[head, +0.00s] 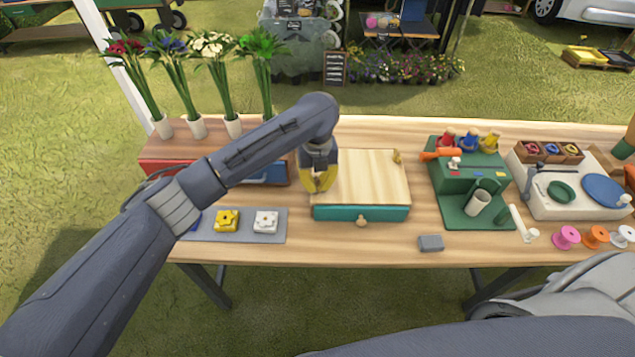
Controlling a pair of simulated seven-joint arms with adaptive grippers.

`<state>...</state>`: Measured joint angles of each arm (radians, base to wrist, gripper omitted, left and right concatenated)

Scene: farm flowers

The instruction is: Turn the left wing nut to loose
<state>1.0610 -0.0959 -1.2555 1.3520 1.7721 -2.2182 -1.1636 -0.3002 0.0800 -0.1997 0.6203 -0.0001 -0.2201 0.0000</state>
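A press-like box (358,178) with a pale wooden top and a teal base stands mid-table in the head view, with a round knob (362,221) on its front. A small brass-coloured wing nut (397,157) shows at the top's far right corner. No left wing nut is visible; my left arm and gripper cover the box's left side. My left gripper (320,186), with yellow fingers, points down at the left edge of the wooden top. Whether its fingers hold anything is hidden. My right gripper is out of view.
Left of the box, a grey mat (247,238) holds yellow and white pieces. Behind are several flower bunches in white vases (197,126). To the right stand a green station (470,205), a white tray (550,207) and ribbon spools (596,236). A grey block (431,243) lies near the front edge.

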